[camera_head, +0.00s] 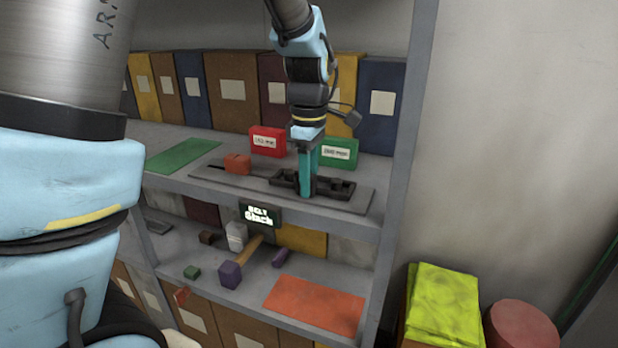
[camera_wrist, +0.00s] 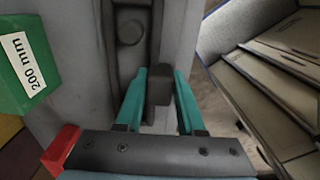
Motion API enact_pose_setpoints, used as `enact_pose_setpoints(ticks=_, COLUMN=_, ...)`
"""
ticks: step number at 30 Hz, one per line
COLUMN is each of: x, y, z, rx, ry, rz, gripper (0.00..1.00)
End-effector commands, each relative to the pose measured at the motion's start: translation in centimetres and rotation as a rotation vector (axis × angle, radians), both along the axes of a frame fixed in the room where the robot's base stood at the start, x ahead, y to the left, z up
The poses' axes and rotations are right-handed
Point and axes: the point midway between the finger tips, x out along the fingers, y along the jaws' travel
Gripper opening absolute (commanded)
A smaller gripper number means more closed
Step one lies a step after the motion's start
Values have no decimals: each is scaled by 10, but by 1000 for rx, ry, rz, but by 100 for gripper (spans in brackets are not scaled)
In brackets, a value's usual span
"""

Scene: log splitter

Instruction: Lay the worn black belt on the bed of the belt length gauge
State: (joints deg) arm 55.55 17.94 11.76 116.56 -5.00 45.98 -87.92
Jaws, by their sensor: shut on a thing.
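The belt length gauge (camera_head: 357,200) is a long flat grey plate on the upper shelf, with an orange block (camera_head: 237,163) near its left end. A black, loop-like piece, which looks like the worn belt (camera_head: 285,180), is at the gauge's right part. My gripper (camera_head: 307,190) points straight down there. In the wrist view my gripper (camera_wrist: 159,100) has its teal fingers closed on a dark block-like part of the belt (camera_wrist: 158,85). I cannot tell whether the belt touches the bed. A small sign (camera_head: 260,214) at the shelf edge reads "BELT Slack".
A red box (camera_head: 268,141) and a green box (camera_head: 340,152) stand close behind the gauge, before a row of binders. A green mat (camera_head: 183,155) lies to the left. The lower shelf holds an orange mat (camera_head: 314,305), a mallet (camera_head: 231,273) and small blocks.

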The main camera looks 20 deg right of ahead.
Motion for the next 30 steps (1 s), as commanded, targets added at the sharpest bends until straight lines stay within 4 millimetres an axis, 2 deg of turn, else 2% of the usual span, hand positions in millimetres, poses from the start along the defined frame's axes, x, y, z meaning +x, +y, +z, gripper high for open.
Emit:
enact_pose_setpoints(ticks=3, x=0, y=0, z=-2, rx=0, ry=0, rz=0, gripper=0)
enact_pose_setpoints(ticks=4, x=0, y=0, z=-2, rx=0, ry=0, rz=0, gripper=40)
enact_pose_setpoints(ticks=12, x=0, y=0, z=-2, rx=0, ry=0, rz=0, gripper=70)
enact_pose_setpoints(ticks=13, x=0, y=0, z=-2, rx=0, ry=0, rz=0, gripper=73)
enact_pose_setpoints(ticks=23, x=0, y=0, z=3, rx=-2, ry=-2, rz=0, gripper=73)
enact_pose_setpoints(ticks=26, x=1, y=-1, z=15, rx=-4, ry=-4, rz=-1, gripper=73)
enact_pose_setpoints(ticks=30, x=1, y=-1, z=42, rx=-6, ry=-4, rz=0, gripper=73)
